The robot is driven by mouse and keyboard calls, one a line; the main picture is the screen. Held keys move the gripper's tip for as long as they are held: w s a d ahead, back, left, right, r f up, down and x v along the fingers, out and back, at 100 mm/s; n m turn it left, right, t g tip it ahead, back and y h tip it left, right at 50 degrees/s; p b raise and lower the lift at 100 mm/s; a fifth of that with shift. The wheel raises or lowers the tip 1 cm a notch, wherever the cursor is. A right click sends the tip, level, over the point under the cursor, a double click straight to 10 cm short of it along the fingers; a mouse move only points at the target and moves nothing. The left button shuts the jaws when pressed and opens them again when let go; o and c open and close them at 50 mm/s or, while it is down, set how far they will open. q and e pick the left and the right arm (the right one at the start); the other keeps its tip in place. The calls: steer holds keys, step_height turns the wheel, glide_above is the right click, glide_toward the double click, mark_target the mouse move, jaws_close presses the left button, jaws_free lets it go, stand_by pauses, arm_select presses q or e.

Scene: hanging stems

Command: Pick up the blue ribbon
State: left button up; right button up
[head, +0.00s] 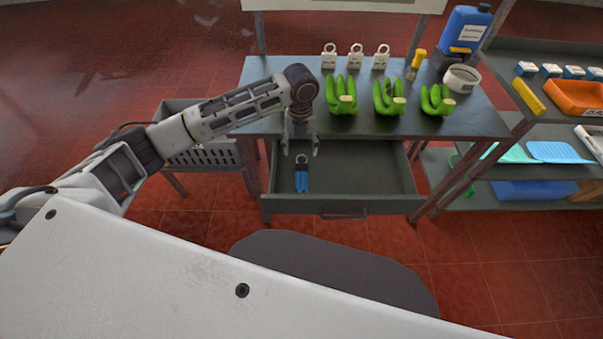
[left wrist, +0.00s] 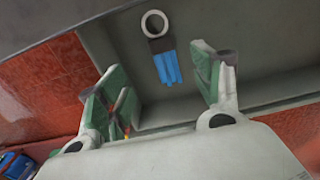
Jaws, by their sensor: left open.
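The blue ribbon (head: 301,182) lies in the left part of the open grey drawer (head: 375,185). It has a dark band and a ring at one end. In the left wrist view the ribbon (left wrist: 168,67) shows with its pale ring (left wrist: 155,23) above it, between and beyond the fingers. My left gripper (head: 300,150) points down over the drawer, just above the ring end in the head view. Its fingers (left wrist: 160,70) are apart with nothing between them, and it does not appear to touch the ribbon. My right gripper is not in view.
The table (head: 458,115) above the drawer holds several green banana-like bunches (head: 388,98), white padlock-shaped items (head: 356,58), a white roll (head: 461,78) and a blue canister (head: 465,28). A shelf with an orange bin (head: 577,97) stands right. The drawer's right side is empty.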

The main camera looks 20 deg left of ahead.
arm_select(q)
glide_above(301, 168)
step_height(301, 168, down, 5)
steer(key=shift+r, duration=0.2)
steer(key=shift+f, duration=0.85)
step_height(301, 168, down, 3)
steer(key=shift+d+f, duration=0.1)
steer(key=shift+f, duration=0.7)
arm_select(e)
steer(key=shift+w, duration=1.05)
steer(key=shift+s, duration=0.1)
